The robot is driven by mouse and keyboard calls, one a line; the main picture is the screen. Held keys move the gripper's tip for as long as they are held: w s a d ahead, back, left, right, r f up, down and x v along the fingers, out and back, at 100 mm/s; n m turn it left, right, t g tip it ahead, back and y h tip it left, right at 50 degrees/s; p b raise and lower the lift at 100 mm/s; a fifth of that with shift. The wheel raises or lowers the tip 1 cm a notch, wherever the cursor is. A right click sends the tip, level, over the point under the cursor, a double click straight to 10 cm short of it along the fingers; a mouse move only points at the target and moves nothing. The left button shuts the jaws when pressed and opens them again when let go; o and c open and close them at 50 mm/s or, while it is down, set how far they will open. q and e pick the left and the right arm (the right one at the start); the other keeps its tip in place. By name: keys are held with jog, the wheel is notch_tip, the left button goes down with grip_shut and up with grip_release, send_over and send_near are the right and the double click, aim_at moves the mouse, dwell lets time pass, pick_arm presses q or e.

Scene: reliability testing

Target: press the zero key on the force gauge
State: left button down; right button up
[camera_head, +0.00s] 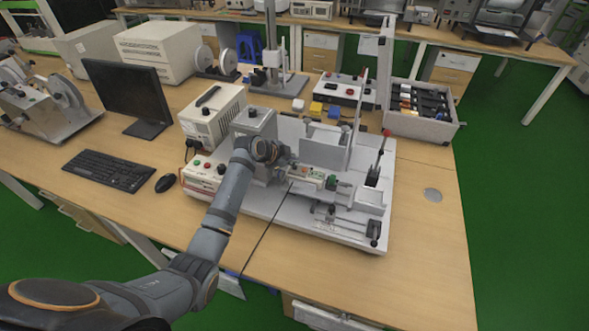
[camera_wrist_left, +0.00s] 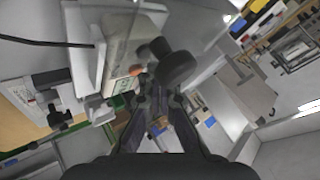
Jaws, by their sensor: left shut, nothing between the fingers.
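The force gauge (camera_head: 311,179) is a small pale device with green and red parts. It lies along the test stand (camera_head: 345,228) on the bench. My left gripper (camera_head: 287,160) is at the gauge's left end, its fingers shut and empty. In the left wrist view the gripper (camera_wrist_left: 158,105) points at the stand, and a pale housing with an orange mark (camera_wrist_left: 136,70) shows close to the fingertips. I cannot make out the zero key, and I cannot tell whether the fingers touch the gauge. My right gripper is not in view.
A dark round knob (camera_wrist_left: 178,68) is close beside the fingers. A lever with a red knob (camera_head: 386,133) stands at the stand's right. A monitor (camera_head: 127,92), keyboard (camera_head: 109,170) and mouse (camera_head: 165,183) are at the left. A parts tray (camera_head: 420,127) is at the back right.

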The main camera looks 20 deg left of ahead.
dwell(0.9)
pick_arm(q)
jog(key=shift+f, duration=0.4)
jog(key=shift+f+b, duration=0.35)
jog(key=shift+b, duration=0.05)
dwell(0.7)
jog(key=shift+r+p, duration=0.75)
jog(key=shift+p, duration=0.05)
